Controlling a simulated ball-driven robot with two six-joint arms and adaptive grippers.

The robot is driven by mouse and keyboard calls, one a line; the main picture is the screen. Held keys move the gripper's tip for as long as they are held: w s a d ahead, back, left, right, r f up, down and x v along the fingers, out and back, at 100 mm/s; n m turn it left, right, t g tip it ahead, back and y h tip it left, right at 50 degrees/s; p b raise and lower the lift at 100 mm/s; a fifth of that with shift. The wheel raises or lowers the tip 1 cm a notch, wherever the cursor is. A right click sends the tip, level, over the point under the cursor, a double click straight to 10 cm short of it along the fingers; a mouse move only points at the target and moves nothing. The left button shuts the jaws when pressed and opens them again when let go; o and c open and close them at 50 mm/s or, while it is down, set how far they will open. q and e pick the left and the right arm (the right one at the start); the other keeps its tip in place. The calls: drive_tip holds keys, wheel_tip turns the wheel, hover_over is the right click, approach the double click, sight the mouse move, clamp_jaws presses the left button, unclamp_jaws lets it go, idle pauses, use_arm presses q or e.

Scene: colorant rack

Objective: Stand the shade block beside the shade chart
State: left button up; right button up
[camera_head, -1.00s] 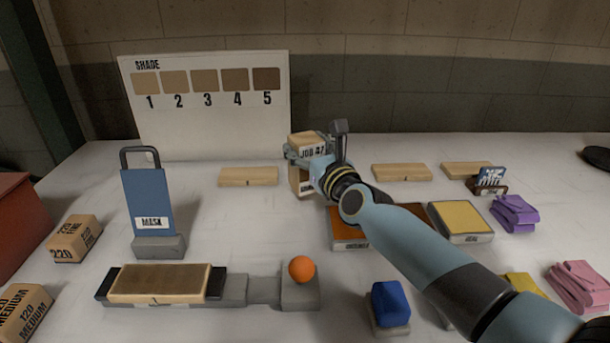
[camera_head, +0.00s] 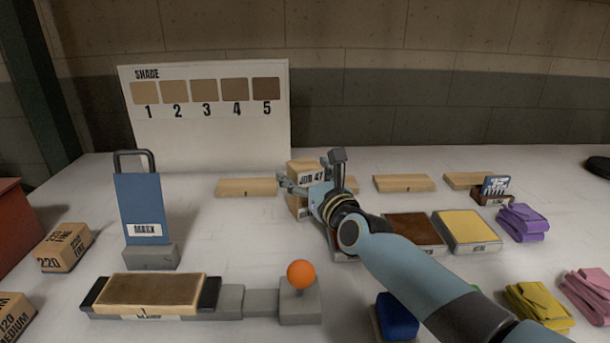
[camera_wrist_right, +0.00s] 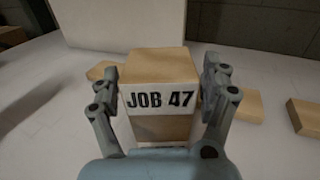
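The shade block (camera_head: 304,172) is a light wooden block with a white "JOB 47" label. It stands upright on the white table just right of the shade chart (camera_head: 210,130), a white board with numbered brown swatches 1 to 5. My right gripper (camera_head: 308,188) is at the block, partly covering it in the head view. In the right wrist view its fingers (camera_wrist_right: 161,92) are on either side of the block (camera_wrist_right: 160,65), spread with narrow gaps at both sides. The block's lower part is partly hidden. My left gripper is out of view.
A wooden strip (camera_head: 246,187) lies in front of the chart, left of the block; another strip (camera_head: 404,183) lies to the right. A blue mask plate (camera_head: 143,205) stands at left. Brown and yellow pads (camera_head: 466,228) lie near my right arm.

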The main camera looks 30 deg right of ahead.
drive_tip(key=shift+r, duration=0.25)
drive_tip(key=s, duration=0.8)
drive_tip(key=s+p, duration=0.1)
drive_tip(key=s, duration=0.3)
drive_tip(key=shift+a+f, duration=0.1)
drive_tip(key=shift+a, duration=0.25)
